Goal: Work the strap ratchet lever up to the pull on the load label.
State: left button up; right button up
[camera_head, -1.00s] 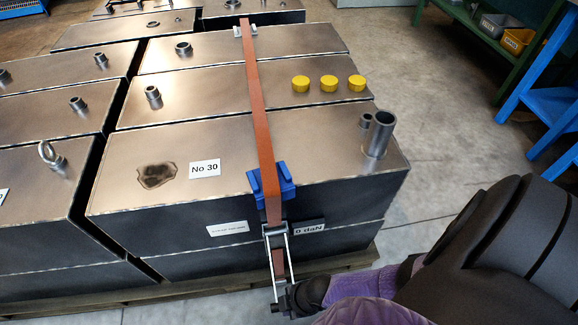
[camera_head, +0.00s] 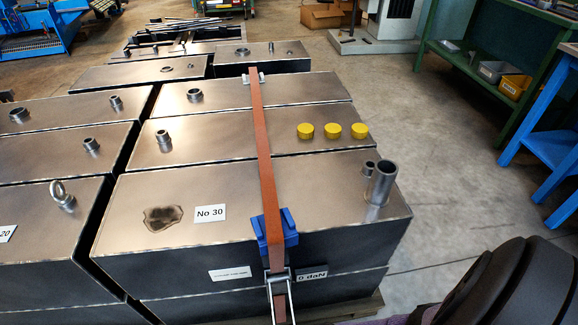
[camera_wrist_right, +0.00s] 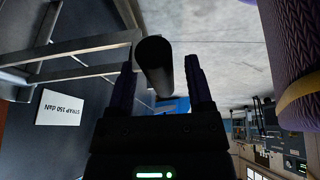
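An orange strap (camera_head: 262,150) runs over the dark metal blocks and through a blue corner protector (camera_head: 273,232). The metal ratchet lever (camera_head: 281,295) hangs on the front face; its lower end is cut off in the head view. The load label (camera_head: 230,273) is left of it, too small to read there; in the right wrist view a label (camera_wrist_right: 59,107) reads upside down "STRAP 150 daN". A readout (camera_head: 312,278) shows "0 daN". My right gripper (camera_wrist_right: 163,80) appears open, with a dark round bar (camera_wrist_right: 153,65) between its fingers and a gap beside the right finger. My left gripper is not in view.
Three yellow caps (camera_head: 332,131) and a pipe stub (camera_head: 382,182) stand on the block tops. Floor (camera_head: 455,200) is clear right of the blocks. A green bench (camera_head: 475,75) stands at upper right.

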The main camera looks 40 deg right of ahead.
jog(key=p+v, duration=0.7)
jog(key=v, duration=0.2)
jog(key=shift+d+r, duration=0.1)
jog(key=shift+r, duration=0.25)
jog(key=shift+s+r, duration=0.1)
jog(key=shift+r, duration=0.05)
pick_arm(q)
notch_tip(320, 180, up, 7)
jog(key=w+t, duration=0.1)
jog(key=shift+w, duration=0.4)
pick_arm(e)
jog(key=shift+d, duration=0.1)
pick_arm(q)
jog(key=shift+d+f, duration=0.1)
